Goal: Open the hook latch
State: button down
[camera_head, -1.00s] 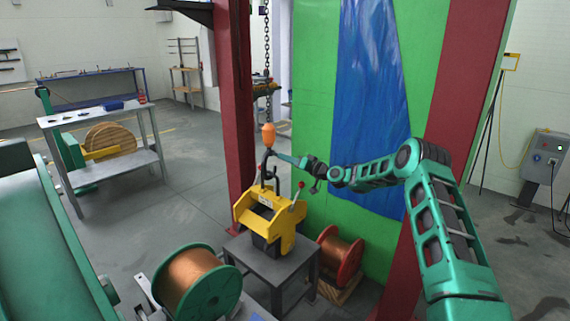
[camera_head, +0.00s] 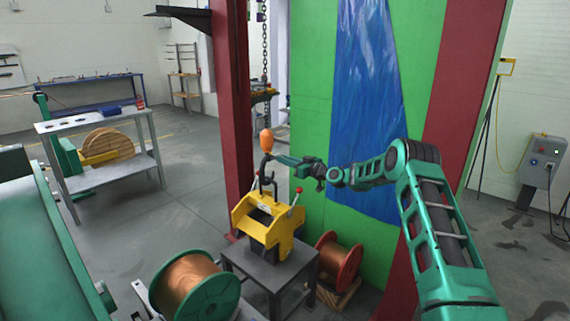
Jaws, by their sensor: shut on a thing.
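The dark hook (camera_head: 267,178) hangs under an orange block (camera_head: 266,140) on a chain, above the yellow lifting device (camera_head: 268,224). The latch is too small to make out apart from the hook. My gripper (camera_head: 278,159) reaches in from the right at the hook's upper part, just below the orange block. Its fingers are shut at the hook's throat side, where the latch would sit; the held part is hidden between them.
The yellow device stands on a small grey table (camera_head: 272,271). Copper wire spools stand at the front left (camera_head: 195,290) and right (camera_head: 340,258). A green panel with blue sheeting (camera_head: 368,100) stands behind my arm.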

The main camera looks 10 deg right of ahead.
jog(key=shift+w+d+f, duration=0.1)
jog(key=shift+d+f, duration=0.1)
jog(key=shift+d, duration=0.25)
jog(key=c, duration=1.7)
grip_release()
jog(key=shift+c, duration=0.2)
jog(key=shift+a+r, duration=0.1)
jog(key=shift+a, duration=0.1)
jog(key=v, duration=1)
jog(key=shift+s+d, duration=0.25)
jog(key=shift+s, duration=0.05)
